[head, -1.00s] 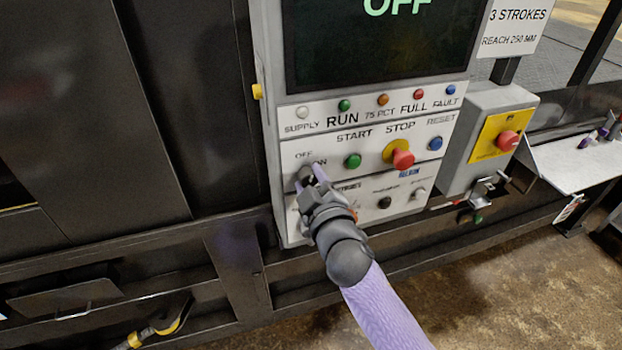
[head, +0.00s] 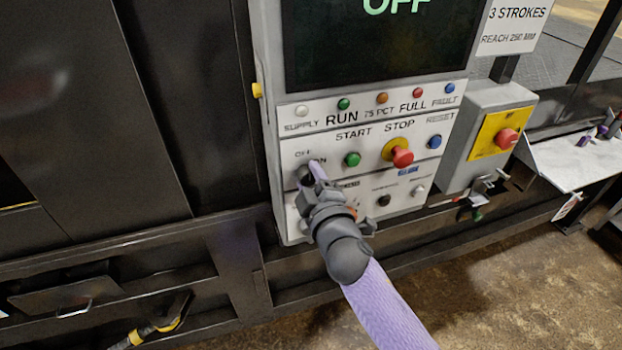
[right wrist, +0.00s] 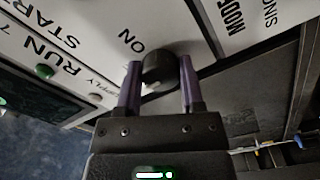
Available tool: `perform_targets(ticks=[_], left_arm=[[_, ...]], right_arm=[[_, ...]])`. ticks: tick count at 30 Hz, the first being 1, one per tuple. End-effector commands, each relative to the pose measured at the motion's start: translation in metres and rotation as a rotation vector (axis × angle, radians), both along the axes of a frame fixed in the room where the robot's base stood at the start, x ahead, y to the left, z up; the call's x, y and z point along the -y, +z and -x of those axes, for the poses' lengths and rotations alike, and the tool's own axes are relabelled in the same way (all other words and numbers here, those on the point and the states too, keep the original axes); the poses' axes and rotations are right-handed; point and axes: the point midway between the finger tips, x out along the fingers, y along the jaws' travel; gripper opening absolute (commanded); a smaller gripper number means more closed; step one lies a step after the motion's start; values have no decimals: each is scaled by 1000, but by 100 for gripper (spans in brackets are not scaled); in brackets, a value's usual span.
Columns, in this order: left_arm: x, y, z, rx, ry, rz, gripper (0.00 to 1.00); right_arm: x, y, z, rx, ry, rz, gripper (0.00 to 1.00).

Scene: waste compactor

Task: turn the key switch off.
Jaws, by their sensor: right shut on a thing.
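The key switch is on the control panel (head: 375,140), at the left end of the START and STOP row, under OFF and ON labels. My right gripper (head: 312,174) hides most of it in the head view. In the right wrist view the dark round key switch (right wrist: 160,68) sits between the two purple fingers of my right gripper (right wrist: 160,90), which are shut on it. The ON label shows beside it; the switch's exact angle cannot be told. The screen (head: 380,40) above reads OFF in green. My left gripper is not in view.
To the right of the switch are a green start button (head: 352,159), a red stop button (head: 402,157) and a blue reset button (head: 434,142). A grey box with a red knob (head: 506,138) stands further right. A white shelf (head: 570,160) is at the far right.

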Motion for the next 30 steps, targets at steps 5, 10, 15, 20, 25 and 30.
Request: perform_targets(ticks=[5,10,15,20,25,30], left_arm=[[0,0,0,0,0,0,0],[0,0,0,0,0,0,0],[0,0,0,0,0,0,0],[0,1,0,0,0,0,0],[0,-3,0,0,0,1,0],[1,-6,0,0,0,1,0]], right_arm=[[0,0,0,0,1,0,74],[0,0,0,0,0,-1,84],[1,0,1,0,0,-1,84],[8,-1,24,-3,0,-1,84],[21,-2,65,-2,1,-1,84],[29,-1,90,0,1,0,84]])
